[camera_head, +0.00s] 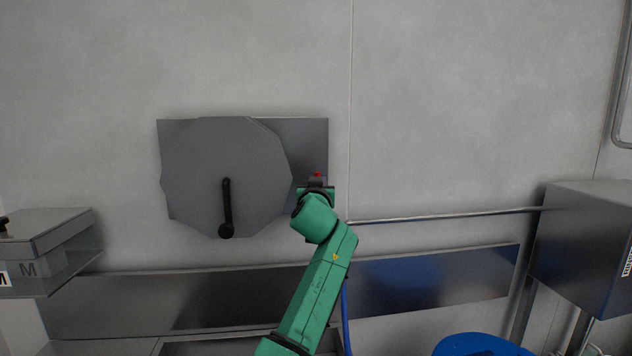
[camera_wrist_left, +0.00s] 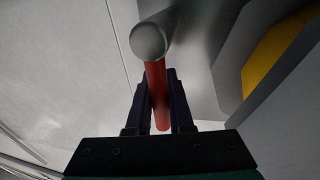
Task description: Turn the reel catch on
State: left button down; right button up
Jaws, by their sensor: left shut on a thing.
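The grey reel (camera_head: 225,165) is a large many-sided disc on a flat wall plate (camera_head: 310,140). A black crank handle (camera_head: 227,205) hangs down on its face. The reel catch shows as a small red bit (camera_head: 318,174) just right of the disc, mostly hidden behind my left gripper (camera_head: 316,187). In the left wrist view the catch is a red bar (camera_wrist_left: 157,88) with a rounded grey end (camera_wrist_left: 148,41). The fingers of my left gripper (camera_wrist_left: 160,95) stand on both sides of the red bar, shut on it. My right gripper is out of view.
A thin metal rail (camera_head: 440,215) runs right along the wall to a grey box (camera_head: 590,245). A lidded grey box (camera_head: 45,245) stands at the left. A steel ledge (camera_head: 430,280) lies below, with a blue round thing (camera_head: 475,345) at the bottom.

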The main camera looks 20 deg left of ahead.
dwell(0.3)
pick_arm(q)
jog(key=c, duration=0.9)
grip_release()
jog(key=shift+o, duration=0.5)
jog(key=shift+w+f, duration=0.1)
jog(key=shift+w, duration=0.05)
jog(key=shift+s+d+f+b, duration=0.1)
jog(key=shift+s+d+b, duration=0.1)
jog(key=shift+s+b, duration=0.35)
jog(key=r+b+v, duration=0.1)
jog(key=b+v, duration=0.5)
jog(key=v, duration=0.7)
jog(key=shift+s+f, duration=0.2)
jog(key=shift+f, duration=0.2)
